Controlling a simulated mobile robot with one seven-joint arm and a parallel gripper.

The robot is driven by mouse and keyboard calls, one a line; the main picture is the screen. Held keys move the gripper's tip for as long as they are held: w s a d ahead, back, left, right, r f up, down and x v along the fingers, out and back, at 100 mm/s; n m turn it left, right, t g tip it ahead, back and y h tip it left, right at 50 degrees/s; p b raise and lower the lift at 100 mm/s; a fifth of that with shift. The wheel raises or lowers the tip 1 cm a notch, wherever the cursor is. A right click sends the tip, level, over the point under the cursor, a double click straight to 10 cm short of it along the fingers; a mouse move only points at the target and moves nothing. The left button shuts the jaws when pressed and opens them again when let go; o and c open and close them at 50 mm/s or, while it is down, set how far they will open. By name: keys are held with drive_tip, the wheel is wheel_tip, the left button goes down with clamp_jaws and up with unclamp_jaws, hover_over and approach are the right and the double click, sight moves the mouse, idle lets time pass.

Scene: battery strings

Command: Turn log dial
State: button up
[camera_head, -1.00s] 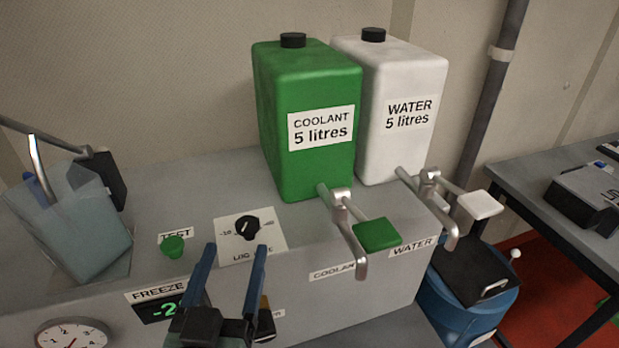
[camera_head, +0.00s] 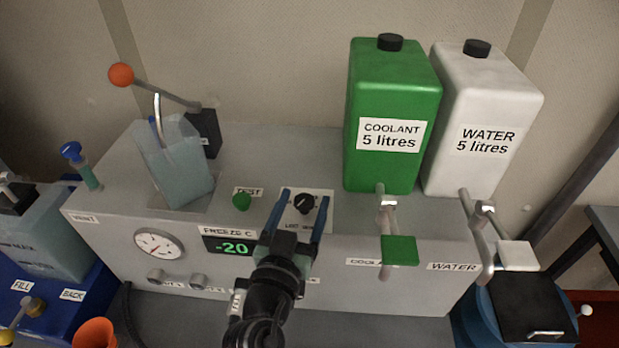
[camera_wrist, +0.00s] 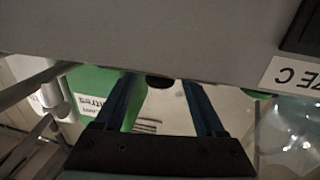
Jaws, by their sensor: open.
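The log dial (camera_head: 304,203) is a black round knob on a white plate (camera_head: 322,197) on top of the grey cabinet. In the head view my gripper (camera_head: 305,196) is open, with its two blue fingers reaching to either side of the knob. The gap between fingers and knob is hard to judge. The wrist view shows the two blue fingers (camera_wrist: 158,90) spread apart, with the dark knob (camera_wrist: 159,81) partly visible between them beyond a grey cabinet edge. The plate's lettering is partly covered by my gripper.
A green TEST button (camera_head: 241,202) is left of the dial. The green coolant tank (camera_head: 392,95) and white water tank (camera_head: 485,110) stand behind right, with a green tap lever (camera_head: 399,250) and white tap lever (camera_head: 518,255) in front. A clear vessel (camera_head: 175,165) stands left.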

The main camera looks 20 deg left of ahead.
sight(307, 195)
drive_tip(key=shift+w+a+p, duration=0.2)
drive_tip(key=shift+w+p, duration=0.3)
drive_tip(key=shift+w, duration=1.65)
clamp_jaws()
drive_tip(key=shift+f+b, duration=0.15)
drive_tip(key=shift+b, duration=0.2)
